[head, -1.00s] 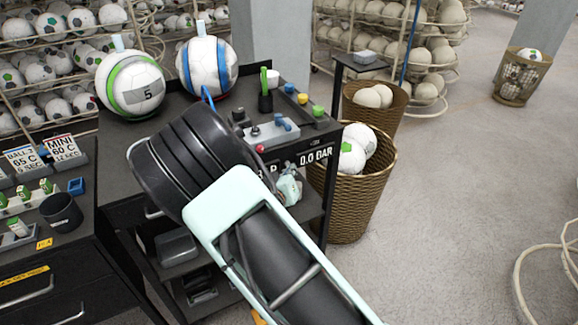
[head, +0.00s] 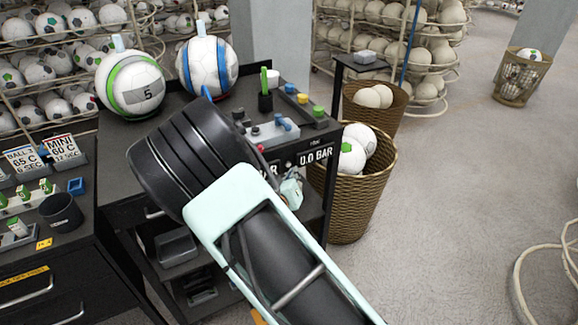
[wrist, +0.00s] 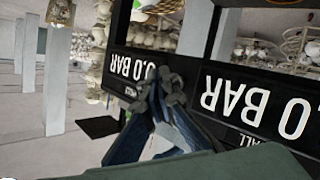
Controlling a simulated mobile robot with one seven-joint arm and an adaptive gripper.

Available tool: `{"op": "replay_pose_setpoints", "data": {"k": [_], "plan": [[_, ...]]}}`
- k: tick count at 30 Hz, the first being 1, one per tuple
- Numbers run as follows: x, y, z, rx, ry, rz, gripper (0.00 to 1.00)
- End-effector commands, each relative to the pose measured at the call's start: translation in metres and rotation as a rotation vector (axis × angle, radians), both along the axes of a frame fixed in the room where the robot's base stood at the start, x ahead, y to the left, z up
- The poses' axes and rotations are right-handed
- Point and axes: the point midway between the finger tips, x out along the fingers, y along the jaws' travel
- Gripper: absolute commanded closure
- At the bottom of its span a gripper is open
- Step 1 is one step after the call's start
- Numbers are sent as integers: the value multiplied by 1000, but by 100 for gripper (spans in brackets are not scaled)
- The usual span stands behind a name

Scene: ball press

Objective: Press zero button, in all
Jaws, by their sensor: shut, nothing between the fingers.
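Two black displays reading "0.0 BAR" are on the table's front edge. The right one (head: 315,157) is clear in the head view, and the left one is mostly hidden by my arm. Both show tilted in the wrist view, one at left (wrist: 138,68) and one at right (wrist: 255,103) with a partly cut label "ALL". No button marked zero can be made out; a red knob (head: 260,147) is partly hidden behind my arm.
Yellow (head: 302,98) and green (head: 318,110) buttons and a blue lever (head: 284,123) are on the tabletop. Two balls, green-striped (head: 130,82) and blue-striped (head: 206,65), stand at the back. A wicker basket (head: 350,205) stands close to the table's right.

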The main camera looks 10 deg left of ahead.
Motion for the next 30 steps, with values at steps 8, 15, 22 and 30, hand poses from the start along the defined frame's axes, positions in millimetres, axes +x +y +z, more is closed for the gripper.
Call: {"op": "replay_pose_setpoints", "data": {"k": [8,15,22,30], "plan": [[-15,-10,0,-1,2,-1,100],[-34,-23,0,-1,1,0,100],[-42,-28,0,0,0,0,100],[-41,-28,0,0,0,0,100]]}}
